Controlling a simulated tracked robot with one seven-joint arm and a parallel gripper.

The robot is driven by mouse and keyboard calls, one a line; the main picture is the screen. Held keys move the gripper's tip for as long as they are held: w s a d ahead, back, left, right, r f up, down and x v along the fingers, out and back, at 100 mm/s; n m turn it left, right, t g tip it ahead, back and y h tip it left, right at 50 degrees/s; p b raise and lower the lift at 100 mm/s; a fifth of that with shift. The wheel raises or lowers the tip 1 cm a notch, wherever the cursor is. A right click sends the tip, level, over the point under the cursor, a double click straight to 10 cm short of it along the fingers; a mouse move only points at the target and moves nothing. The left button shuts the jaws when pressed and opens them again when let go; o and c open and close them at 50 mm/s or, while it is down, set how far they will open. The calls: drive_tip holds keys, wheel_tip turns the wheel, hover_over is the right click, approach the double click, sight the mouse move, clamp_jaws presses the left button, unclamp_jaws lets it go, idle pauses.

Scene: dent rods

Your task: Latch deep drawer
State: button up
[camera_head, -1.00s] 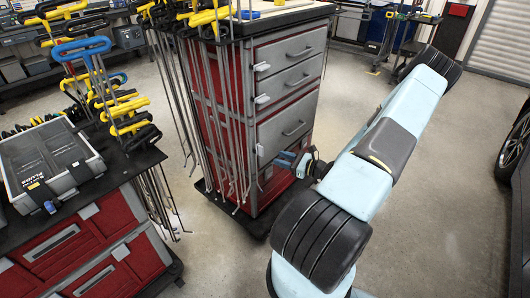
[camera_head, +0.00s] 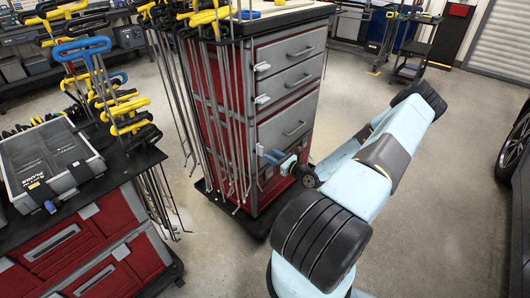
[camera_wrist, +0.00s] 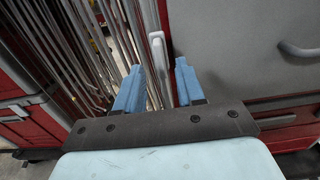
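The deep drawer (camera_head: 284,133) is the tall grey front low in the red and grey cabinet; it looks closed. Its front fills the right of the wrist view (camera_wrist: 235,50), with its handle (camera_wrist: 298,51) at the right edge. A pale latch lever (camera_wrist: 156,48) stands upright beside the drawer's left edge. My gripper (camera_wrist: 160,68) is open, with its blue fingers apart and the lever showing in the gap between them. I cannot tell whether they touch it. In the head view my gripper (camera_head: 270,155) is at the drawer's lower left, partly hiding the latch.
Long hex-key rods (camera_head: 215,110) hang close along the cabinet's left side, beside my gripper. Two shallower drawers (camera_head: 287,55) with pale latches sit above. A red cart (camera_head: 90,250) stands at the left.

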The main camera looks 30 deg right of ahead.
sight(263, 151)
drive_tip(key=shift+x, duration=2.4)
drive_tip(key=shift+c, duration=0.2)
